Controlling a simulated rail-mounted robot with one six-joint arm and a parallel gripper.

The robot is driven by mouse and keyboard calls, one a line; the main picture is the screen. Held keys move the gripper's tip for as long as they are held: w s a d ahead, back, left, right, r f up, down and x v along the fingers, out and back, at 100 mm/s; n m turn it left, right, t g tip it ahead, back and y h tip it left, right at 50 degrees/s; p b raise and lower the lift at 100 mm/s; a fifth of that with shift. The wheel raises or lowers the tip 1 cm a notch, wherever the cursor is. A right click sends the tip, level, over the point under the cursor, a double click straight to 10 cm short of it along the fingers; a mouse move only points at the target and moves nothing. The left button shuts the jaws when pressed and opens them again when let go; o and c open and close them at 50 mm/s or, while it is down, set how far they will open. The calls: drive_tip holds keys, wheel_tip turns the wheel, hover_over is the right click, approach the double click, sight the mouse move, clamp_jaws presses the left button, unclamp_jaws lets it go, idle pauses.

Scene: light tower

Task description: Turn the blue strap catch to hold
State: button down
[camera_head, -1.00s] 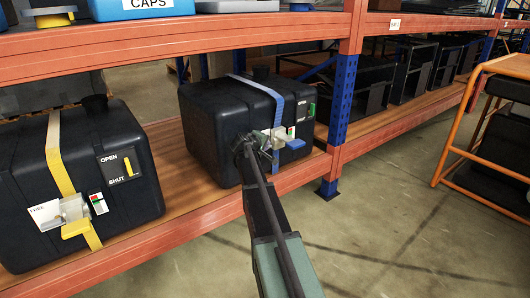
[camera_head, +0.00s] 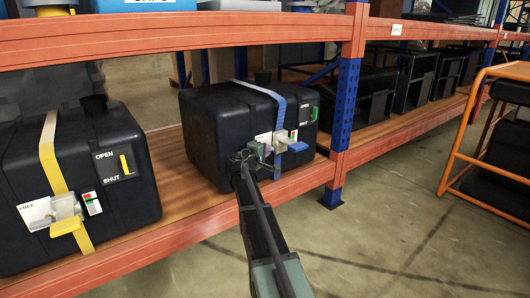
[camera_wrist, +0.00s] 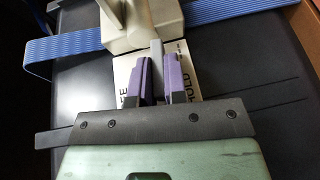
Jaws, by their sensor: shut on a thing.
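The blue strap (camera_head: 279,108) runs over the black tank in the middle of the shelf; in the wrist view the strap (camera_wrist: 55,49) crosses the top. Its beige catch body (camera_wrist: 150,32) sits on the strap. A grey catch lever (camera_wrist: 156,58) points from it toward me. My gripper (camera_wrist: 157,88) has its two purple-padded fingers shut on the lever. A white label behind reads HOLD (camera_wrist: 186,84) at the right; letters at its left are partly hidden by a finger. In the head view my gripper (camera_head: 256,156) is at the tank's front, beside a blue tab (camera_head: 297,147).
A second black tank (camera_head: 115,150) with a yellow strap (camera_head: 50,155) stands at the left, its label reading FREE. A blue rack post (camera_head: 342,125) is close right of the middle tank. An orange frame (camera_head: 470,130) stands at the right. The orange shelf edge (camera_head: 190,225) runs below.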

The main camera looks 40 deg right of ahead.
drive_tip(key=c, duration=1.4)
unclamp_jaws()
drive_tip(key=shift+c, duration=0.2)
drive_tip(key=p+v, duration=0.1)
drive_tip(key=v, duration=0.9)
drive_tip(key=shift+s+a, duration=0.15)
drive_tip(key=shift+a, duration=0.15)
